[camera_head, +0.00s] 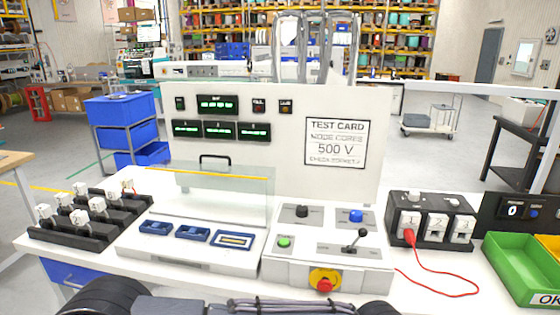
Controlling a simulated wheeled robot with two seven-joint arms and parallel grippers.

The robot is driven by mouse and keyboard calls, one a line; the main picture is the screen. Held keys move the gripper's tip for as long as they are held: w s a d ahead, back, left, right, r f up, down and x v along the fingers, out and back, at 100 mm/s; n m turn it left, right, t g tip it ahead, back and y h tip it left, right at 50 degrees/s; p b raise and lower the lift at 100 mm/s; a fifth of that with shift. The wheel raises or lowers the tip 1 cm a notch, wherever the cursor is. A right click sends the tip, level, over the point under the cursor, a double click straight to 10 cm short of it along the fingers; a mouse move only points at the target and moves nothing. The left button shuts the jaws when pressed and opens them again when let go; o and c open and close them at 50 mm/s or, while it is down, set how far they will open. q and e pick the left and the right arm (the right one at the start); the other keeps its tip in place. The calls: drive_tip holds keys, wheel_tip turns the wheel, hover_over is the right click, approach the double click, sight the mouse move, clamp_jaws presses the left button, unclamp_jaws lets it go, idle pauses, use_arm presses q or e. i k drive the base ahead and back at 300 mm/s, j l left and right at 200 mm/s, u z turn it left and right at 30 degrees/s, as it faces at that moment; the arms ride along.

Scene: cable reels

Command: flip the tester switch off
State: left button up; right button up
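The tester is a white cabinet (280,150) with lit green displays and a card reading "TEST CARD" and "500 V" (336,142). In front of it is a white control box (300,262). It carries a black rotary knob (302,211), a blue button (356,216), a green button (284,242), a lever with a dark ball tip (358,240) and a red stop button on yellow (325,281). The lever leans up and to the right. I cannot read which of these controls is labelled as the switch. Neither gripper is in view.
A clear hinged cover (222,190) stands behind blue sockets (192,233). Black racks with white plugs (82,222) stand left. Right are a black socket block (430,218) with a red plug and cable (440,280), and a green bin (520,268). My dark body parts cross the bottom edge.

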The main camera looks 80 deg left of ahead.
sight(362, 232)
drive_tip(key=u, duration=2.4)
